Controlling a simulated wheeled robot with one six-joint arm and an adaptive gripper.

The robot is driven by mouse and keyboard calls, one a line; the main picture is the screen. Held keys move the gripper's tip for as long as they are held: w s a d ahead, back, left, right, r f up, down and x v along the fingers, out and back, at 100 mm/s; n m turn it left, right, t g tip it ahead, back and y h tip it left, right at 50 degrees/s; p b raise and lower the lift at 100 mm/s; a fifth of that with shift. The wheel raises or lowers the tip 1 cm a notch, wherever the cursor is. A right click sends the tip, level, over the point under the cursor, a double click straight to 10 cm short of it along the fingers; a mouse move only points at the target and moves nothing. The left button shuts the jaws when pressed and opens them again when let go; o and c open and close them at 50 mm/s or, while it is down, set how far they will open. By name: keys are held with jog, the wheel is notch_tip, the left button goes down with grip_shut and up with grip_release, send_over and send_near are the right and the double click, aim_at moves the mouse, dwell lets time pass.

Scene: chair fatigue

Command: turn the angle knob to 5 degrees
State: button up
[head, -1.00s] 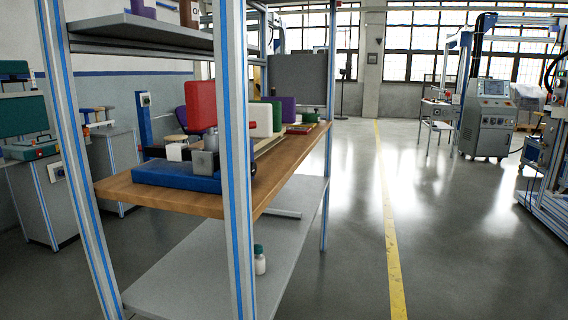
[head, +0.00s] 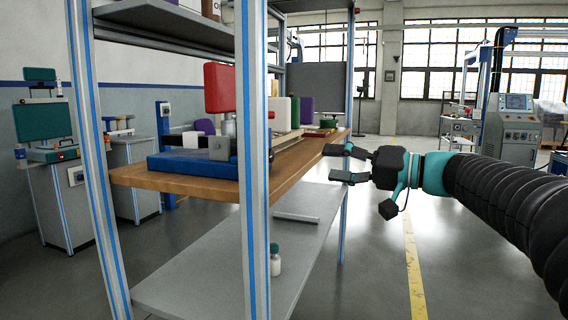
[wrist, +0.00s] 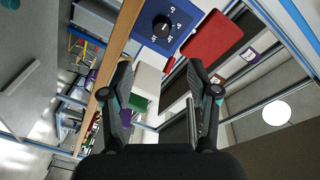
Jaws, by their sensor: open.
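A round black angle knob (wrist: 161,26) sits on a blue plate with white scale marks, near the top of the wrist view. Which mark it points to is too small to read. The blue plate (wrist: 178,13) also shows in the head view as a blue base (head: 185,168) on the wooden shelf; I cannot make out the knob there. My gripper (head: 338,163) is open and empty, right of the shelf and apart from it. In the wrist view its fingers (wrist: 158,78) are spread below the knob, not touching it.
The wooden shelf (head: 163,183) sits in a rack whose front post (head: 253,230) hides part of the blue base. A red pad (head: 219,88) stands above the base. A white block (head: 278,114) and green and purple items stand behind. Floor to the right is open.

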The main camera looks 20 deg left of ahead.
aim_at(272, 155)
jog(key=x, duration=0.7)
jog(key=p+x, duration=0.1)
jog(key=x, duration=0.5)
jog(key=shift+w+a+r, duration=0.1)
jog(key=shift+a+r, duration=0.1)
jog(key=shift+a, duration=0.2)
jog(key=shift+c, duration=0.2)
grip_shut()
